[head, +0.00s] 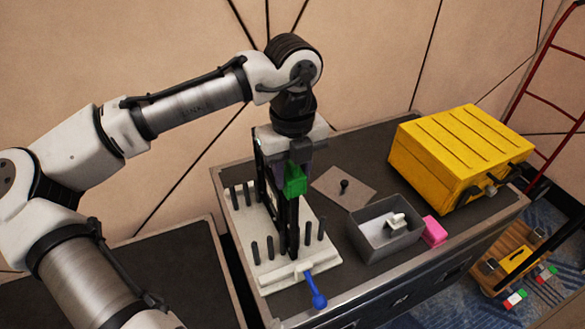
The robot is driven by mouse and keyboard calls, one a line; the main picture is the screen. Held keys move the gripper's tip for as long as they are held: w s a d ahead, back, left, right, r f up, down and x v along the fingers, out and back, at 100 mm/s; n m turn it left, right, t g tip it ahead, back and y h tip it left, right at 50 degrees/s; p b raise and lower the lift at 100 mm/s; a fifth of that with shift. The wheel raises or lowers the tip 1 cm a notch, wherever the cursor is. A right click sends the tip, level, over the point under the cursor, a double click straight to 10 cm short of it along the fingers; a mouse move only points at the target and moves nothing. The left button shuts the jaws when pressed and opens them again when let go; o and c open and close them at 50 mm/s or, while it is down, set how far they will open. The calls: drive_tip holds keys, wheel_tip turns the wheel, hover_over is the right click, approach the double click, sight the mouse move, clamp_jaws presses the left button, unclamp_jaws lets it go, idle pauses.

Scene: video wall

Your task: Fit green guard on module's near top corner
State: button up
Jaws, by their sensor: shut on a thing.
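The green guard (295,180) is held in my gripper (294,162), which is shut on it and points down. The dark, thin module (292,225) stands upright in a white base (277,268) on the dark bench top. The guard is at the module's upper part on the near side. I cannot tell from this view whether it touches the module or is seated on the corner. The gripper and guard hide part of the module's top.
Several dark pegs (255,252) rise from the base, and a blue-handled lever (316,291) sticks out in front. A grey bin (385,244) holding a white piece, a pink block (433,231), a flat plate with a dark knob (343,189) and a yellow case (455,155) stand to the right.

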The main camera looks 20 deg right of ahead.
drive_tip(key=shift+f, duration=0.1)
idle(0.3)
drive_tip(key=shift+f+b, duration=0.7)
drive_tip(key=shift+f, duration=1)
drive_tip(key=shift+f, duration=0.5)
drive_tip(key=o, duration=1.5)
wheel_tip(320, 180, up, 8)
drive_tip(key=p, duration=0.7)
drive_tip(key=shift+r, duration=0.1)
